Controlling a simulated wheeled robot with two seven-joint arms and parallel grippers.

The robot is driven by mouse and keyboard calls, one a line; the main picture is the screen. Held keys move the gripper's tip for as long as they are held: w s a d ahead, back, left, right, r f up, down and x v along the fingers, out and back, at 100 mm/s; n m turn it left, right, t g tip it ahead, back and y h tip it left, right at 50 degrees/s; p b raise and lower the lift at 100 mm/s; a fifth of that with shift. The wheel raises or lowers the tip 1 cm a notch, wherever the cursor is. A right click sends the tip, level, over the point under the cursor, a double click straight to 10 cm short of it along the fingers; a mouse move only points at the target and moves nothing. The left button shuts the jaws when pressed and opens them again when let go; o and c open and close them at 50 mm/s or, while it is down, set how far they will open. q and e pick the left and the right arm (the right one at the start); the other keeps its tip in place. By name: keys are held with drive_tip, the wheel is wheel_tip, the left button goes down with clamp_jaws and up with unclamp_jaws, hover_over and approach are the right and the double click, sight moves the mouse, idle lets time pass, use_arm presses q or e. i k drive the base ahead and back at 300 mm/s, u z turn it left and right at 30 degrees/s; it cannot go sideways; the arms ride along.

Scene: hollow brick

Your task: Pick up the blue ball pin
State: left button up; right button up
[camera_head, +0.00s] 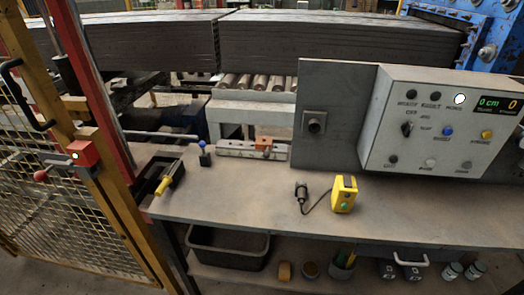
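The blue ball pin (204,155) stands on the workbench (240,200), toward its back left. It has a round blue ball on top and a dark lower part, and it looks upright. Its ball is clear of other things in the picture. Whether its dark base is set in something is too small to tell. Neither of my grippers shows in the head view.
Left of the pin is a dark tray (172,171) with a yellow-handled item (163,185). Right of it is a metal bar (236,151) with an orange block (263,143). A yellow device (344,194) and control box (440,125) stand further right. The bench's front middle is clear.

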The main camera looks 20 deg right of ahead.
sight(202, 144)
drive_tip(key=u, duration=0.05)
drive_tip(key=k, duration=0.5)
drive_tip(key=u, duration=1)
drive_tip(key=i, duration=1.45)
drive_tip(key=z, duration=0.75)
